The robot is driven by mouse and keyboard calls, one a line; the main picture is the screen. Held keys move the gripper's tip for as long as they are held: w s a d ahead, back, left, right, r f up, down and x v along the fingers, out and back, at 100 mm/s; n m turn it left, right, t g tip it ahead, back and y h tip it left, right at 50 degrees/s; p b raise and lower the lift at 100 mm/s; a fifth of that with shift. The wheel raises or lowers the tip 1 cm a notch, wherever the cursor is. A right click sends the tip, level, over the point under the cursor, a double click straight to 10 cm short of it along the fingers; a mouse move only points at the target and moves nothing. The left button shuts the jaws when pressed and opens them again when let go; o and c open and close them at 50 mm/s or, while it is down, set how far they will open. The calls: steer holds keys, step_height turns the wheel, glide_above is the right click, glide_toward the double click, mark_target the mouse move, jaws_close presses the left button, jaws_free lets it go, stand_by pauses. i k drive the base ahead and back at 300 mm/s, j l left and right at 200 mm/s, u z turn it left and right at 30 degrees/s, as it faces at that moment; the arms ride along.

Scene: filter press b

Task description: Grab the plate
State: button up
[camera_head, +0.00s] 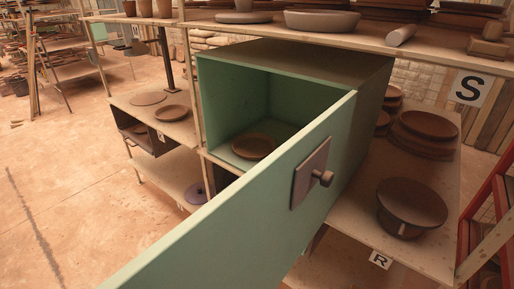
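A brown round plate (254,146) lies flat inside the open green cabinet (300,62), near its front edge. The cabinet's green door (240,222) is swung open toward me and crosses the lower middle of the view. It carries a square plate with a knob (312,176). Another brown plate (171,112) lies on the shelf left of the cabinet, beside a flat disc (148,98). I cannot tell from the picture alone which plate the task means. My gripper is not in view.
An upper shelf (330,33) with pottery runs above the cabinet. The right shelf (345,222) holds a dark round dish (411,205) and stacked plates (425,133). A red frame (485,225) stands at far right. The floor (60,200) at left is mostly clear.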

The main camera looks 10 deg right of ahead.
mark_target(252, 146)
steer(key=i+j+z, duration=0.35)
steer(key=i+j, duration=0.15)
steer(key=j, duration=0.15)
steer(key=i+j+z, duration=0.15)
steer(key=j, duration=0.2)
